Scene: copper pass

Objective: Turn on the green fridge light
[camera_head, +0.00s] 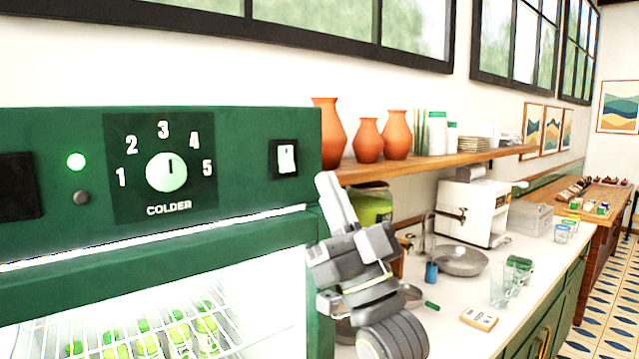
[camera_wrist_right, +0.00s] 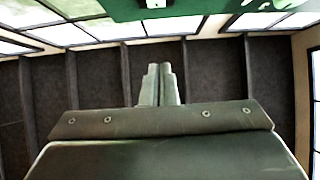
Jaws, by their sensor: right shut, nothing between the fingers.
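The green fridge (camera_head: 240,124) stands at the left of the head view, with a dial (camera_head: 167,171) marked 1 to 5 over "COLDER". A white rocker switch (camera_head: 287,158) in a dark frame sits right of the dial. In the right wrist view the shut fingers (camera_wrist_right: 158,72) point toward the green fridge edge (camera_wrist_right: 205,10). My left gripper is out of view.
A wooden shelf (camera_head: 440,163) with orange vases (camera_head: 369,141) is right of the fridge, behind my right gripper. Below it, a white counter (camera_head: 455,333) holds a white machine (camera_head: 470,212), a grey bowl (camera_head: 461,261) and glasses (camera_head: 505,288). Green items (camera_head: 180,333) lie on the fridge's wire rack.

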